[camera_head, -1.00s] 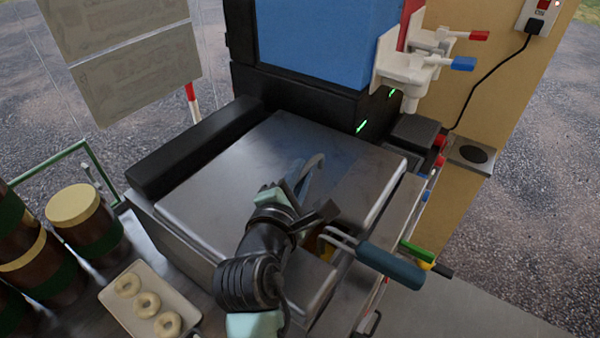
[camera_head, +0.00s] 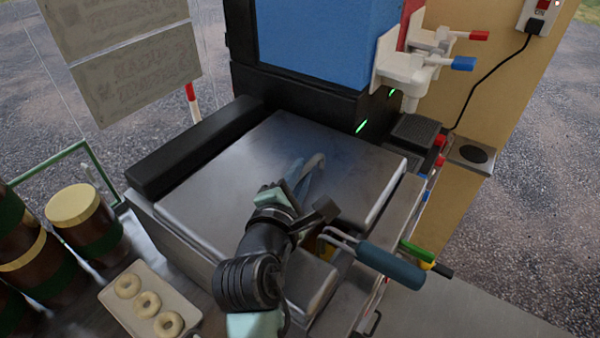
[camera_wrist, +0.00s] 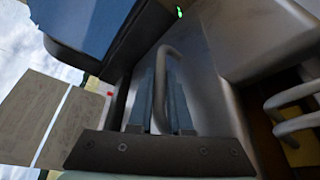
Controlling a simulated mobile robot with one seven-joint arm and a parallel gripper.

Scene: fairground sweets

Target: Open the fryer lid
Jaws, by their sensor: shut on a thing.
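The fryer lid (camera_head: 230,170) is a broad grey metal plate lying flat on the fryer, apparently closed. Its curved bar handle (camera_head: 318,165) rises from the lid's top; it also shows in the wrist view (camera_wrist: 161,70). My gripper (camera_head: 303,178) is over the lid, with its blue-grey fingers on either side of the handle, shut on it. The fingers show in the wrist view (camera_wrist: 161,100) with the handle between them. My wrist and arm hide the front part of the lid.
A blue-handled wire tool (camera_head: 390,265) lies to the right of my gripper. A tray (camera_head: 115,310) of ring doughnuts and several brown jars (camera_head: 85,220) stand at the left. A black and blue machine (camera_head: 310,60) with a white tap (camera_head: 410,75) rises behind the lid.

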